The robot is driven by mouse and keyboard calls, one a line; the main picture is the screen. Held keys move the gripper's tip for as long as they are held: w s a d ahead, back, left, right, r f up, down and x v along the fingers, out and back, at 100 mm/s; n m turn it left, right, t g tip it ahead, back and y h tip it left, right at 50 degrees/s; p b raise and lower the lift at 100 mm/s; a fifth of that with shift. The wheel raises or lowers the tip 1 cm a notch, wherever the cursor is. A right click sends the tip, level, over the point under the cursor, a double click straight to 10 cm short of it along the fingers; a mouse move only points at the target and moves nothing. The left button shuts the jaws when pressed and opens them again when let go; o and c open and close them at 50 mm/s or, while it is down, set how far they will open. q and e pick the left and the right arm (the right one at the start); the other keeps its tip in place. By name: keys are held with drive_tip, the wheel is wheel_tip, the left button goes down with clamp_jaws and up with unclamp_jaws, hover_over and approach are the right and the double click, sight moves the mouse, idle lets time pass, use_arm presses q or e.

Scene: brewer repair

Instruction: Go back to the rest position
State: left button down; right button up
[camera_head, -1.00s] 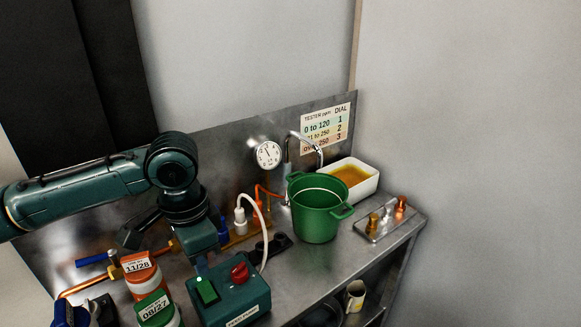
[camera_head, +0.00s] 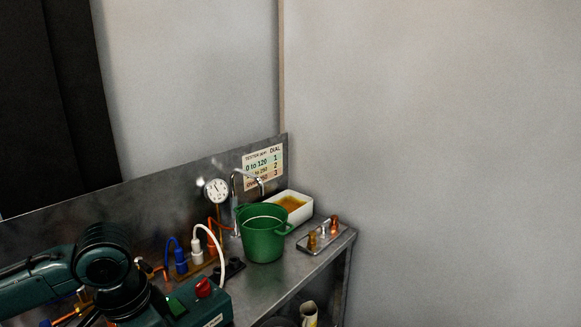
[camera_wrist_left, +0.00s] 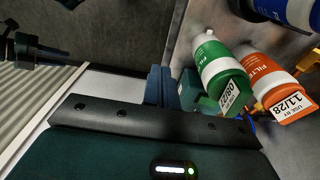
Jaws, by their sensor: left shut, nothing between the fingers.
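My left arm comes in from the left in the head view, low in the frame over the metal counter (camera_head: 276,290). Its gripper is hidden there behind the arm. In the left wrist view my left gripper (camera_wrist_left: 160,86) is shut and empty. A green-labelled filter bottle (camera_wrist_left: 220,73) and an orange-labelled filter bottle (camera_wrist_left: 268,78) show to the right of the fingers, apart from them. My right gripper is not in view.
A green pot (camera_head: 263,236) stands under the tap, with a white tray of amber liquid (camera_head: 306,208) behind it. A green box with a red knob (camera_head: 204,287) is beside my arm. A metal plate with fittings (camera_head: 320,240) lies at the right edge.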

use_arm(q)
drive_tip(key=w+d+f+n+t+h, duration=0.2)
drive_tip(key=d+f+t+h, duration=0.4)
drive_tip(key=d+f, duration=0.8)
drive_tip(key=s+a+f+n+t+y, duration=0.3)
drive_tip(key=s+a+f, duration=0.5)
drive_tip(key=s+f, duration=0.2)
drive_tip(key=shift+s+n+t+y, duration=0.15)
drive_tip(key=shift+n+t+y, duration=0.15)
drive_tip(key=shift+t+y, duration=0.1)
